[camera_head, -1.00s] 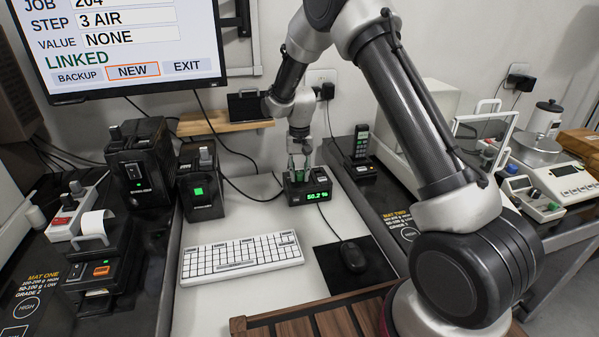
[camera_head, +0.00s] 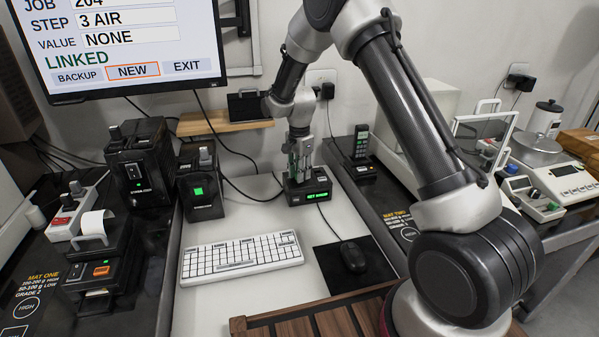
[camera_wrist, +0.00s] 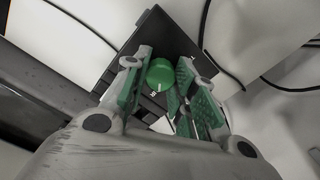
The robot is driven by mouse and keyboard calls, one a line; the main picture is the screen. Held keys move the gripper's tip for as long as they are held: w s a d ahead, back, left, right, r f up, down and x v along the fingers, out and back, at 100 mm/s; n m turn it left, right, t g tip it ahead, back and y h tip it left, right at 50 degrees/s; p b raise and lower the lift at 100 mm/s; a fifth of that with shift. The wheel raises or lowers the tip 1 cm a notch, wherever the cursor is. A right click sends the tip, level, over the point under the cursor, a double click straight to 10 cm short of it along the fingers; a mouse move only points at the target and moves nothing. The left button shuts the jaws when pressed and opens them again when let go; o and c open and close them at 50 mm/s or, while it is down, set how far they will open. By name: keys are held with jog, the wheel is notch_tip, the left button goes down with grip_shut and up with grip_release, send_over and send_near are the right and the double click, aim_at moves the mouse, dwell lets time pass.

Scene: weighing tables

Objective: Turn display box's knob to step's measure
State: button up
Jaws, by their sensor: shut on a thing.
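The display box (camera_head: 296,199) is a small black box at the back of the white table, with lit green text on its front that is too small to read surely. Its green knob (camera_wrist: 160,75) has a white pointer line and sits between my fingers in the wrist view. My gripper (camera_head: 300,172) points down over the box, shut on the knob; it also shows in the wrist view (camera_wrist: 158,84). The monitor (camera_head: 130,45) reads STEP 3 AIR, VALUE NONE and LINKED, with NEW outlined in orange.
A white keyboard (camera_head: 240,254) and a black mouse (camera_head: 353,257) lie in front of the box.

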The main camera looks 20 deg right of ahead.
jog(key=shift+m, duration=0.8)
jog(key=shift+w, duration=0.1)
jog(key=o, duration=1)
jog(key=shift+o, duration=0.2)
notch_tip(320, 180, up, 12)
